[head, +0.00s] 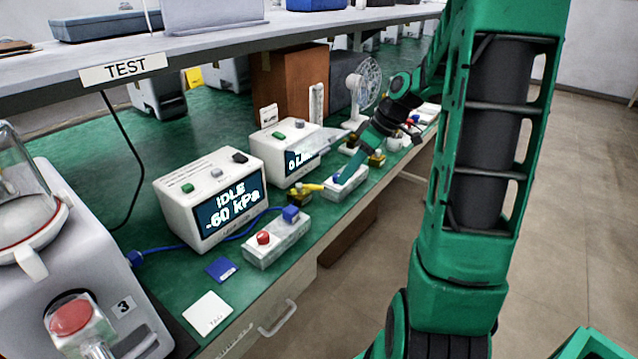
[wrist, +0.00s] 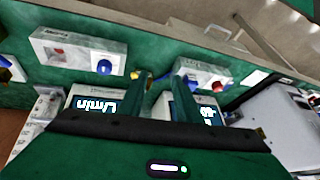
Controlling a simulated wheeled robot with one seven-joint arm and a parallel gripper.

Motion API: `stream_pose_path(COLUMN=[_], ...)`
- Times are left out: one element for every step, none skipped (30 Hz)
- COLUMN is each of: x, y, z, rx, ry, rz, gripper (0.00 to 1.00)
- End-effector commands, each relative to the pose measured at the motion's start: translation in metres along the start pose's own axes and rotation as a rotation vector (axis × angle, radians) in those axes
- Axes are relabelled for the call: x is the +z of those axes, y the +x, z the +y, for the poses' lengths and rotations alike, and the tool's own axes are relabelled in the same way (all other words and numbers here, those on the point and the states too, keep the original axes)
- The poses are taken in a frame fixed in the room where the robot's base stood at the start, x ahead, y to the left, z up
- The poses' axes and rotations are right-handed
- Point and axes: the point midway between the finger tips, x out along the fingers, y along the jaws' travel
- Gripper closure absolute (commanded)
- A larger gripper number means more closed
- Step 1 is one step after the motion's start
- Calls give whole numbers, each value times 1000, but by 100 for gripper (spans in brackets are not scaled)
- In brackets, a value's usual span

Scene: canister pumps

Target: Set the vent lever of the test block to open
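My gripper (wrist: 163,70) points down over the bench front with its two green fingers apart. In the wrist view, the gap between the fingers looks empty. In the head view, a yellow lever (head: 307,187) on a brass valve stands between two pale blocks, close to my gripper. The near block (head: 277,243) has a red button (head: 264,238) and a blue knob (head: 291,213). I cannot tell which way the lever is set, or whether a finger touches it.
The IDLE -60 kPa unit (head: 212,197) stands behind the near block, and an L/min unit (head: 290,150) stands farther along. A TEST sign (head: 123,68) hangs on the shelf. The farther block (wrist: 78,52) lies left of my fingers in the wrist view.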

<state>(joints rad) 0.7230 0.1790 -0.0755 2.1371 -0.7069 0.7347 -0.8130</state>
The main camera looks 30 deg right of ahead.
Motion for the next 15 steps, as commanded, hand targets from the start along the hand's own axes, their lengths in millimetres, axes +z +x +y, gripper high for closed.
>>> stream_pose_path(x=[-3,-6,-10,-12,-14,-17,-18,-19,-21,-21,-22,-24,-24,-25,-26], y=[6,8,10,11,12,13,13,14,14,14,14,14,15,16,18], z=[16,23,32,37,42,48,53,56,60,62,64,66,66,66,66], rx=[-19,-27,-35,-41,-45,-49,-49,-51,-52,-51,-51,-51,-51,-52,-53], ry=[-52,-88,-135,-166,-195,-230,-253,-273,-295,-309,-322,-334,-341,-346,-350], rz=[45,73,110,137,161,193,213,231,253,266,277,288,294,298,302], gripper=[69,69,69,69,69,69,69,69,69,69,69,69,69,69,69])
